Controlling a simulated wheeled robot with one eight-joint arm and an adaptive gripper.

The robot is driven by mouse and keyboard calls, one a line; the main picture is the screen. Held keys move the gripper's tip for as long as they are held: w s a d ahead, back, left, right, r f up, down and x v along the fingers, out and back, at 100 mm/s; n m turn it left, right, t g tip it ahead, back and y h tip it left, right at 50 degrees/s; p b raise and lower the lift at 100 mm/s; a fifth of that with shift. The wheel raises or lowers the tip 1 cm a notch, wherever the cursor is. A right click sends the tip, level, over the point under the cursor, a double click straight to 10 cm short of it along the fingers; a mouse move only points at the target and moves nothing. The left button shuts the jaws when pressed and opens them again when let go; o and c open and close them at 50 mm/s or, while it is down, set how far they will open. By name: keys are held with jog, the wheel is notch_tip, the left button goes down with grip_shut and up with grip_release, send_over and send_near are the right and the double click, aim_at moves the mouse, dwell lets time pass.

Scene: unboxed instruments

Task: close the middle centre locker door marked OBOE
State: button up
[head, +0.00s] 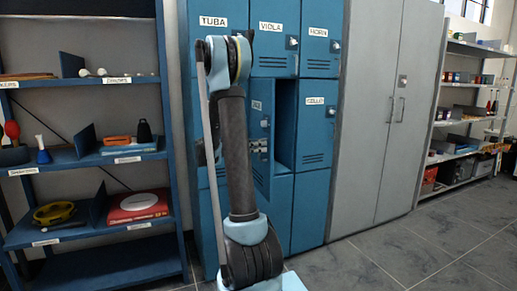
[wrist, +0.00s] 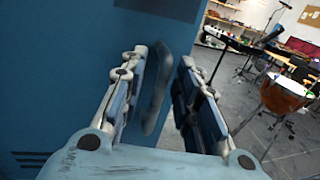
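The middle centre locker door (head: 259,125) stands open in the head view, swung out from its dark compartment (head: 285,122). Its label is too small and oblique to read. In the wrist view the blue door face (wrist: 60,60) fills the left side, with vent slits at lower left. A grey-blue upright handle (wrist: 157,92) stands between my fingers. My gripper (wrist: 160,100) is open, one finger on each side of the handle, with gaps visible. In the head view my gripper (head: 259,149) is small, at the door's handle side and partly hidden by my arm.
Shut lockers marked TUBA (head: 214,22), VIOLA (head: 271,27), HORN (head: 318,32) and CELLO (head: 315,102) surround the opening. A tall grey cabinet (head: 375,120) stands right, a shelf rack (head: 90,160) left. A copper drum (wrist: 285,95) and stands are beyond the door. Floor at front right is clear.

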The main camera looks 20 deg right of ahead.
grip_shut()
jog(key=shift+a, duration=0.1)
